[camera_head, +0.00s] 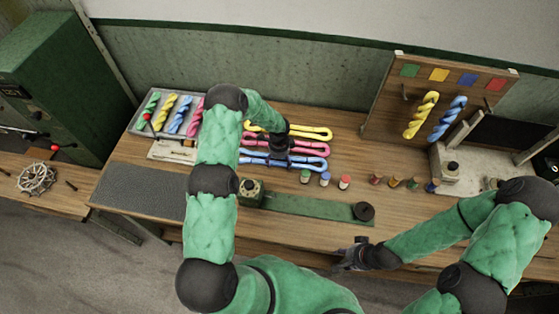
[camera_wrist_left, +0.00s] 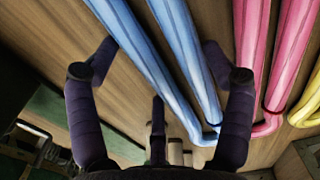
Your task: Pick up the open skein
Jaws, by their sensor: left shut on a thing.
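Three open skeins lie side by side on the wooden table: yellow (camera_head: 314,132), pink (camera_head: 312,150) and blue (camera_head: 310,164). The pink skein (camera_wrist_left: 287,60) is just outside the right finger. My right gripper (camera_head: 350,257) is at the table's front edge, away from the skeins; its fingers are too small to read.
A tray (camera_head: 134,127) of twisted skeins stands at the back left. Several small spools (camera_head: 325,179) stand in front of the open skeins. A green board (camera_head: 310,204) lies nearer the front. A rack (camera_head: 377,98) with hanging skeins stands at the back right.

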